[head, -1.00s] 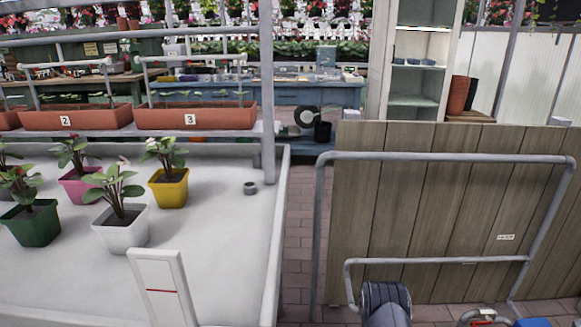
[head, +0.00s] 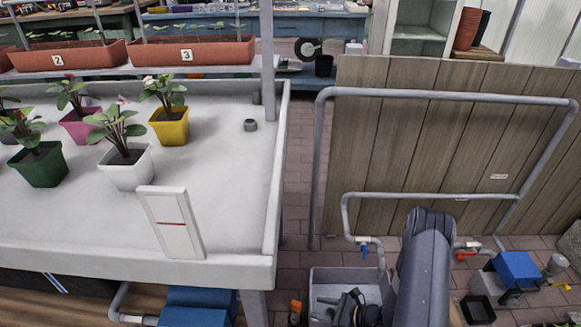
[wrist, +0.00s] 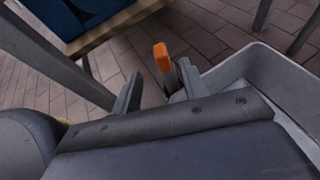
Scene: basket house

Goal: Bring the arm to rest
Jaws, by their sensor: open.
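My arm (head: 425,265) shows as a thick grey link in the head view, reaching down in front of the wooden board. My gripper (wrist: 158,84) shows in the wrist view as two grey fingers spread apart, with nothing held between them. An orange-topped object (wrist: 161,56) appears beyond the gap between the fingers, apart from them as far as I can tell. In the head view an orange object (head: 295,311) stands on the floor beside the grey bin. The gripper cannot be made out clearly in the head view.
A grey bin (head: 325,277) with dark items is below my arm. A white planting table (head: 225,215) with potted plants fills the left. A pipe frame (head: 440,95) and wooden board (head: 400,140) stand ahead. A blue box (head: 517,268) is at right. Brick floor (head: 298,180) shows between.

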